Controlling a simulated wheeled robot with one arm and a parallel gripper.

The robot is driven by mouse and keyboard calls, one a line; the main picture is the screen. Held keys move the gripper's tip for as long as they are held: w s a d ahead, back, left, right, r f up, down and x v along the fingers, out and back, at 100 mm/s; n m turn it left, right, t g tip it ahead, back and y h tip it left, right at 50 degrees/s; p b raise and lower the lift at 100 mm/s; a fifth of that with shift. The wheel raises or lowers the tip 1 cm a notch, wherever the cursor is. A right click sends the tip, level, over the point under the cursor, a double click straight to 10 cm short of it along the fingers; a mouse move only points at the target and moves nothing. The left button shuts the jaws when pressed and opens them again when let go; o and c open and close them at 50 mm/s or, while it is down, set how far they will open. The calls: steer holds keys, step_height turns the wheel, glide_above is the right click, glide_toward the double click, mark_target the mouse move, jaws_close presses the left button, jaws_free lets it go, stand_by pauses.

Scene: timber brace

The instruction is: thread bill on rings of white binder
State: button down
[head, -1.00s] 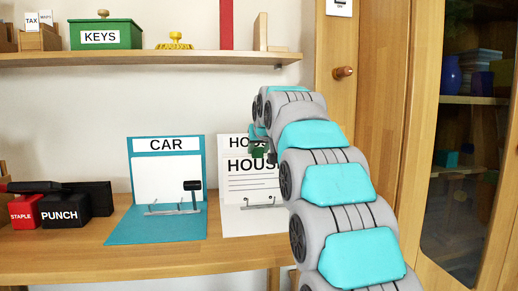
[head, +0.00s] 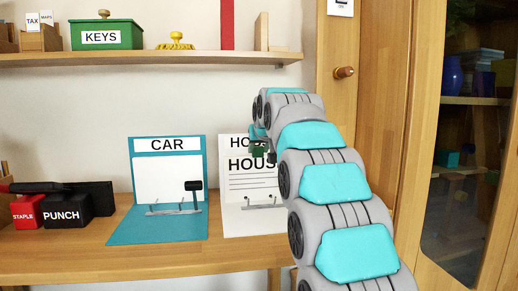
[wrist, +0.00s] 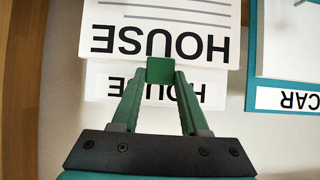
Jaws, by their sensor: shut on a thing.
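The white binder (head: 226,141) stands open on the desk, its HOUSE label partly covered; it also shows in the wrist view (wrist: 96,86). Its metal rings (head: 262,204) show low in front of the page area. The bill (head: 252,184), a white sheet with HOUSE and ruled lines, hangs upright in front of the binder; it also fills the top of the wrist view (wrist: 160,20). My gripper (wrist: 160,70) is shut on the bill's top edge, beside the HOUSE heading. My arm hides the right side of binder and bill. I cannot tell whether the rings pass through the bill.
A blue CAR binder (head: 167,227) with rings and a black-topped lever stands just left. A black punch (head: 63,212) and red stapler (head: 24,211) sit further left. A shelf (head: 150,58) with a green KEYS box (head: 105,37) is above. A glass-door cabinet (head: 465,200) is right.

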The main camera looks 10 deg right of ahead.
steer(key=shift+w+p, duration=0.55)
steer(key=shift+w, duration=0.2)
stand_by(0.4)
jaws_free()
stand_by(0.5)
steer(key=shift+r, duration=0.1)
steer(key=shift+r+p, duration=3.2)
steer(key=shift+r, duration=0.75)
